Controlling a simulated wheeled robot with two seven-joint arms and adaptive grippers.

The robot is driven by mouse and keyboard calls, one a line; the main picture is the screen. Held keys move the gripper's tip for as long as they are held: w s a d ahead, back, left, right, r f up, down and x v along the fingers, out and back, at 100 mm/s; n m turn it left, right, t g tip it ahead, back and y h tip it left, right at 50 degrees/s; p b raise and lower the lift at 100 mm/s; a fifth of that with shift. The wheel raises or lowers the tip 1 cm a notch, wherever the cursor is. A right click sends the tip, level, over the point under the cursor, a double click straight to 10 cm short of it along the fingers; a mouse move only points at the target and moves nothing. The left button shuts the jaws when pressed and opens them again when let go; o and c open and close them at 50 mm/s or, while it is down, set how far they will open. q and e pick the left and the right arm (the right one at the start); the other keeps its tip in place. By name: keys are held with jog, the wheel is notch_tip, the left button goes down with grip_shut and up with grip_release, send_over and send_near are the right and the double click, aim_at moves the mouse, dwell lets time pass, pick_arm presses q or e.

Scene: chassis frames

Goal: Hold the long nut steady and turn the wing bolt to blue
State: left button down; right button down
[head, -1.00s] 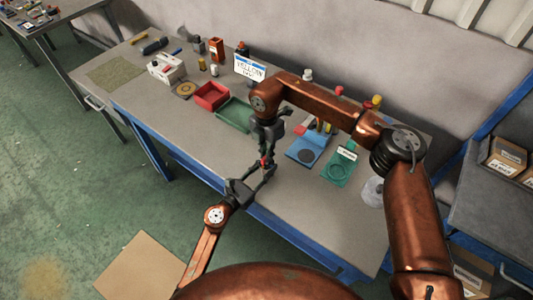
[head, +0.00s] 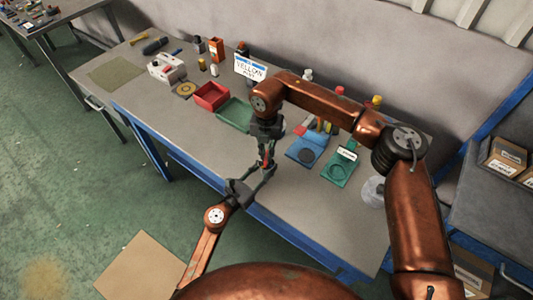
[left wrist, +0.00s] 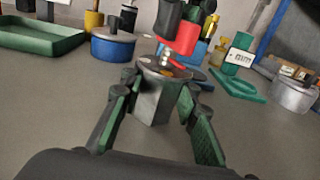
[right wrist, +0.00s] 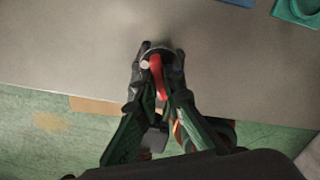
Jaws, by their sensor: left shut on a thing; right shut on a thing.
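The long nut (left wrist: 153,106) is a grey hexagonal post, upright in the left wrist view. My left gripper (left wrist: 157,92) is shut on its sides, one finger at each side, and it shows near the table's front edge in the head view (head: 264,173). The wing bolt (left wrist: 180,35) is red and stands above the nut, its bright threaded shank partly showing. My right gripper (right wrist: 160,55) comes from above and is shut on the red wing bolt (right wrist: 157,76). In the head view the grippers meet and mostly hide both parts. No blue mark on nut or bolt is clear.
A card (head: 250,68) at the table's back reads "YELLOW" with a smaller unclear word. A green tray (head: 234,114), red tray (head: 210,96), blue holder (head: 304,152) and green holder (head: 338,170) stand beyond the grippers.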

aim_at(266, 155)
pick_arm(q)
jog(key=shift+d, duration=0.1)
pick_arm(e)
jog(key=n, duration=0.6)
jog(key=shift+f+n, duration=0.15)
jog(key=shift+n, duration=0.15)
pick_arm(q)
jog(key=shift+s, duration=0.1)
pick_arm(e)
jog(key=n, duration=0.5)
jog(key=shift+f+n, duration=0.15)
jog(key=shift+n, duration=0.25)
pick_arm(q)
jog(key=shift+r, duration=0.1)
pick_arm(e)
jog(key=c, duration=2)
grip_release()
jog(key=shift+r, duration=0.2)
notch_tip(266, 155, up, 12)
